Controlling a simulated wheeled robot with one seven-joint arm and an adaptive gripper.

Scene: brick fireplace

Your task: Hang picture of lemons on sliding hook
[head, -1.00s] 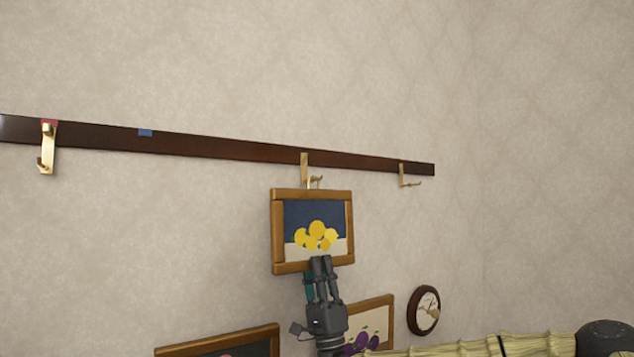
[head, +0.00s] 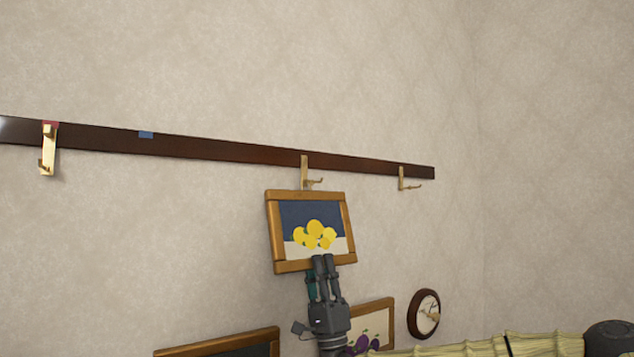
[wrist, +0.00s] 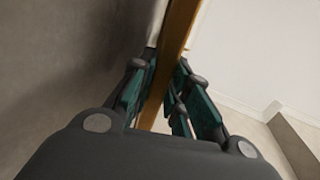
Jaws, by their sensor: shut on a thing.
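The picture of lemons (head: 312,220) has a brown wooden frame and shows yellow lemons on a dark blue ground. My gripper (head: 322,262) is shut on its bottom edge and holds it up, slightly tilted. In the wrist view the frame's edge (wrist: 174,60) runs between the fingers of my gripper (wrist: 163,95). The picture's top edge is just below the middle brass hook (head: 305,174). Whether it touches that hook I cannot tell. More brass hooks hang at the left (head: 47,150) and right (head: 404,180) of the dark rail (head: 220,149).
A blue mark (head: 146,134) and a red mark (head: 50,123) are on the rail. Below are a picture with purple fruit (head: 372,322), a dark framed picture (head: 225,345) and a round clock (head: 424,313). The wall above the rail is bare.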

